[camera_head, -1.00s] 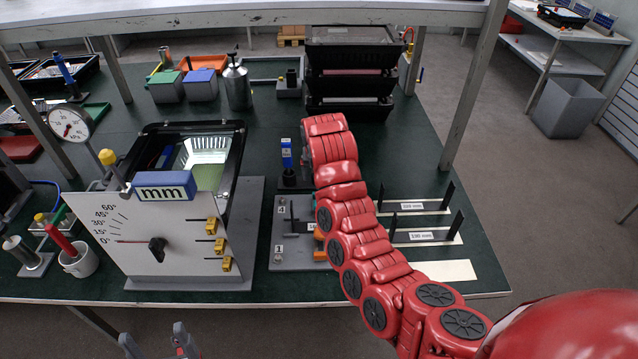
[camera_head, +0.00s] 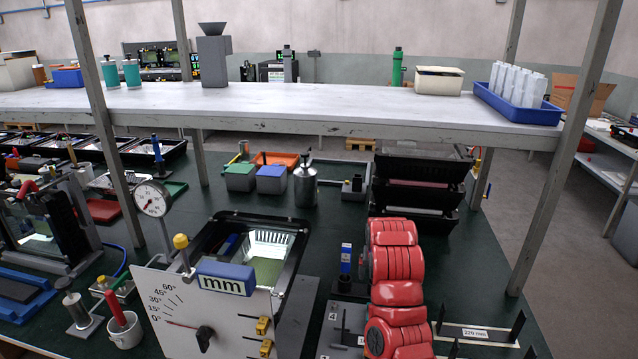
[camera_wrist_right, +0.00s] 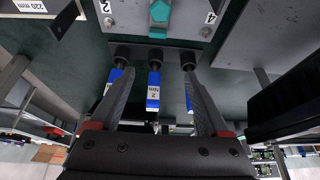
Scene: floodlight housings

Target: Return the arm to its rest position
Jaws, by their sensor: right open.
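My right arm (camera_head: 395,290) rises red from the bottom of the head view over the right part of the bench; its gripper is hidden there. In the right wrist view the right gripper (camera_wrist_right: 157,74) is open, its dark fingers apart. A blue driver marked "2 Nm" (camera_wrist_right: 153,92) shows in the gap between the fingers, apart from both. Two more blue drivers, a left one (camera_wrist_right: 112,80) and a right one (camera_wrist_right: 189,95), are partly hidden by the fingers. Nothing is gripped. My left gripper is out of view.
A tilt gauge panel with a blue "mm" block (camera_head: 225,278) and a floodlight housing (camera_head: 262,246) stand left of the arm. Stacked black housings (camera_head: 420,180) are behind it. A shelf (camera_head: 300,112) on metal posts (camera_head: 565,150) crosses above the bench. Gauge strips (camera_head: 475,332) lie right.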

